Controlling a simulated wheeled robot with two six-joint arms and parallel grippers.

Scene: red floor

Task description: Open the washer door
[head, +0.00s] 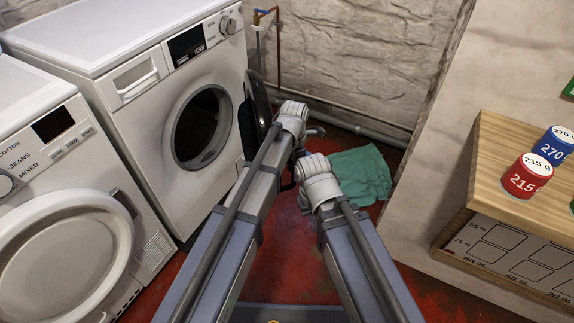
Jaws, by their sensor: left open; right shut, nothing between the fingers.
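The white washer (158,90) in the middle left has a dark round opening (201,128) in its front. Its door (255,112) is swung wide open to the right, standing out from the front as a dark disc seen nearly edge-on. My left gripper (304,133) is just right of the door, open, with its fingers mostly hidden behind its wrist. I cannot tell whether it touches the door. My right gripper (313,170) is lower, in front of a green cloth, shut and empty, its fingertips largely hidden.
A second white machine (62,190) at the left has its round door closed. The green cloth (361,174) lies on the red floor (285,255) by the wall. Pipes (345,112) run along the back wall. At right, a wooden shelf (500,160) holds red (522,183) and blue cans (551,153).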

